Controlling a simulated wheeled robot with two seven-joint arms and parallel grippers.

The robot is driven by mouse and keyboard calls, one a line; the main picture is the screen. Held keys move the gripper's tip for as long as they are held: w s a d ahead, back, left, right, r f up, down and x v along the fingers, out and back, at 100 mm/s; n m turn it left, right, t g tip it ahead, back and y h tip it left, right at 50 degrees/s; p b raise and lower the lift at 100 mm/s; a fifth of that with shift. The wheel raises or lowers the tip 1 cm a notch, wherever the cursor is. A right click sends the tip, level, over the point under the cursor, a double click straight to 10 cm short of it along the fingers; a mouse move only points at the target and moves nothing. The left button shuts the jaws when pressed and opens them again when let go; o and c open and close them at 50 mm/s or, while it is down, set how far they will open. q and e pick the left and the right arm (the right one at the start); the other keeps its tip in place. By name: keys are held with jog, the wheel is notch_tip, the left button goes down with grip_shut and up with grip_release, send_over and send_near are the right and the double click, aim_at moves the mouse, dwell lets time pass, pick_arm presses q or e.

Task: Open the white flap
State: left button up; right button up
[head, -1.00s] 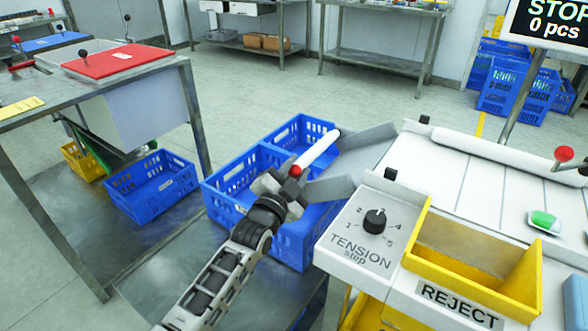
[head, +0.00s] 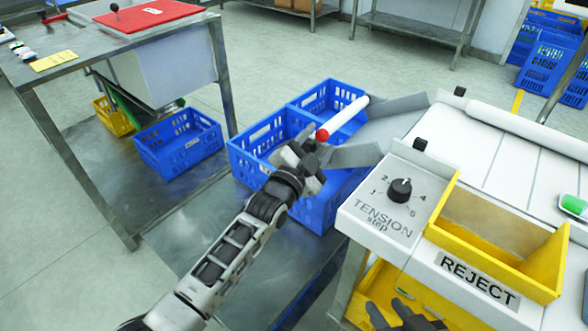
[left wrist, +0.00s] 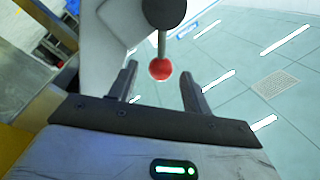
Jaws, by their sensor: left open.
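I cannot pick out the white flap with certainty in either view. A white rod with a red end (head: 343,118) slants over the blue crates in the head view, beside a grey sloping chute (head: 385,120). My left gripper (head: 308,150) is just below its red end. In the left wrist view, my open left gripper (left wrist: 160,88) has a red ball (left wrist: 160,69) on a thin stem between its fingers. A black knob (left wrist: 164,12) is above the ball. Contact cannot be told. My right gripper (head: 405,309) shows partly at the bottom edge, below the yellow bin; its jaw opening is unclear.
A tension dial (head: 400,190) and a yellow REJECT bin (head: 500,232) stand at right. Blue crates (head: 262,135) sit beneath the chute. A steel table with a red plate (head: 150,14) is at left. Open floor lies behind the crates.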

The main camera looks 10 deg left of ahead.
pick_arm(q)
jog(key=v, duration=1.3)
jog(key=shift+p, duration=0.4)
